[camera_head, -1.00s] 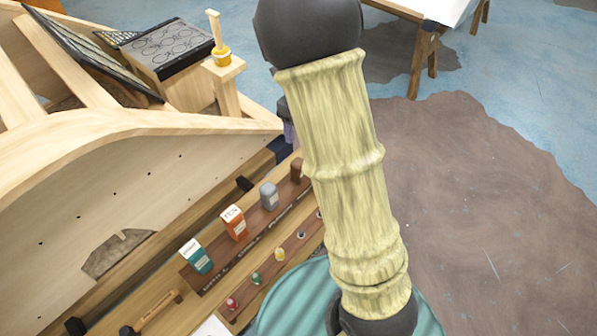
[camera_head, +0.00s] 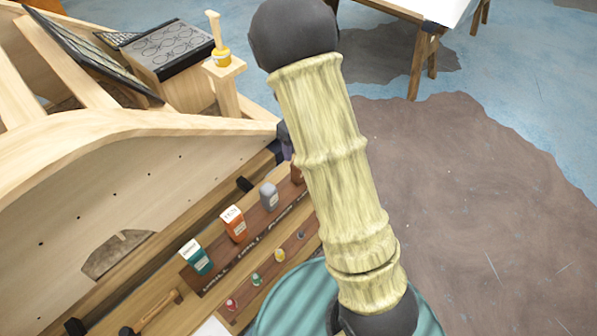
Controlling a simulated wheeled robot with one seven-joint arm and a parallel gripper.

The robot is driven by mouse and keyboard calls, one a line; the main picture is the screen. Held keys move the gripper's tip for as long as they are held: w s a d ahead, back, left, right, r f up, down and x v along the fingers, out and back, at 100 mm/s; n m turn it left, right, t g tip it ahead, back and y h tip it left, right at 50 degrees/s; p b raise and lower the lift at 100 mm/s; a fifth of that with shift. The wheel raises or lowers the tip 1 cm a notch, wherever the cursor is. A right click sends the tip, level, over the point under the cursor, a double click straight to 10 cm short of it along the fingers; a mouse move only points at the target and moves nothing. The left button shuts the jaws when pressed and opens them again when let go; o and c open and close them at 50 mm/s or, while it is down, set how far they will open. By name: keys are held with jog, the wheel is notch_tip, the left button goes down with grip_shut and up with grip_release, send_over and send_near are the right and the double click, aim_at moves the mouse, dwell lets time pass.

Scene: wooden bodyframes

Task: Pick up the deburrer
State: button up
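I cannot tell for sure which thing is the deburrer. A wooden tool rack with labelled rows stands at the lower middle. Its front row holds small coloured pieces: a pink one (camera_head: 232,304), a green one (camera_head: 256,279) and a yellow one (camera_head: 279,254); they are too small to make out. Its back row holds a teal box (camera_head: 196,257), an orange box (camera_head: 233,223), a grey container (camera_head: 269,196) and a brown piece (camera_head: 297,174), partly behind my arm. My gripper does not show; my pale yellow arm cover and dark joints cross the middle and hide part of the rack.
A hammer (camera_head: 158,311) lies left of the rack. A large curved wooden frame (camera_head: 110,160) fills the left side. A yellow pot with a stick (camera_head: 221,55) stands on a wooden post. A table (camera_head: 425,50) stands at the back right. The floor (camera_head: 470,190) at right is clear.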

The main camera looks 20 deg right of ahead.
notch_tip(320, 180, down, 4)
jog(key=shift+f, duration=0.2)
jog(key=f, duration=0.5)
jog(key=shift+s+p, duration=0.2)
jog(key=shift+p, duration=0.2)
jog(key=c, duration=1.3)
